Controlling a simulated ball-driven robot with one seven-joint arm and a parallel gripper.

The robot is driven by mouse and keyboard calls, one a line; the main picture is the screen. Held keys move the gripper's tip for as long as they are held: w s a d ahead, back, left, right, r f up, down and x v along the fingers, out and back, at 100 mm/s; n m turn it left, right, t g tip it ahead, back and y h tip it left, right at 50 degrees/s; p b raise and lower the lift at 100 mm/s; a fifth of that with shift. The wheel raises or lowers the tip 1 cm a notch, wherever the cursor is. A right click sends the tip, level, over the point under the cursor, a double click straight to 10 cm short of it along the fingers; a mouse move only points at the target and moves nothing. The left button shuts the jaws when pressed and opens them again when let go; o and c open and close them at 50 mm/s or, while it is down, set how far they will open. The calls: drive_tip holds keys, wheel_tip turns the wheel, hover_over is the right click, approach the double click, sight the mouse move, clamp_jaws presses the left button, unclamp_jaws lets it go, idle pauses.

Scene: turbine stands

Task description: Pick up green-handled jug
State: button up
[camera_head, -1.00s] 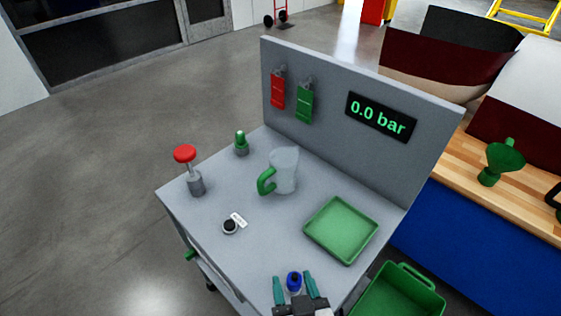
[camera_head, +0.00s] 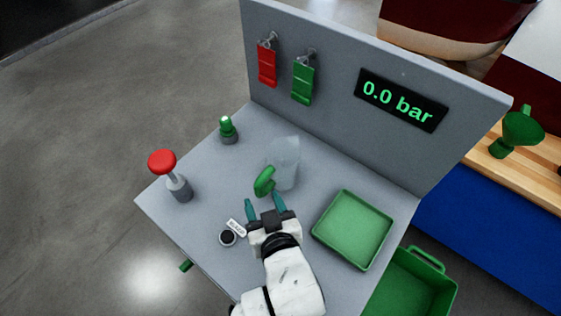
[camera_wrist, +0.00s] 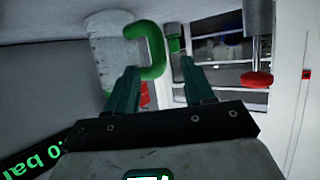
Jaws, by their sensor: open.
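The jug (camera_head: 287,165) stands upright on the grey bench, with a pale, translucent body and a green handle (camera_head: 264,181) on its left side. My gripper (camera_head: 265,204) is just in front of the handle, its two teal fingers open and pointing at it. In the wrist view the picture is upside down. There the jug body (camera_wrist: 108,50) and green handle (camera_wrist: 158,50) show beyond the fingertips of my gripper (camera_wrist: 160,75), with the left finger close to the handle. Nothing is between the fingers that I can make out as held.
A red mushroom button (camera_head: 163,162) stands at the bench's left, a green lamp (camera_head: 228,129) behind it. A small black knob (camera_head: 227,238) lies left of my gripper, a green tray (camera_head: 353,228) right. A back panel (camera_head: 336,100) bears red and green tags and a display.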

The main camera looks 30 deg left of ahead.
sight(259, 192)
drive_tip(key=shift+p+x, duration=0.4)
drive_tip(key=shift+x, duration=2.75)
drive_tip(key=shift+d+f, duration=0.1)
drive_tip(key=shift+f, duration=0.05)
drive_tip(key=shift+c, duration=0.5)
clamp_jaws()
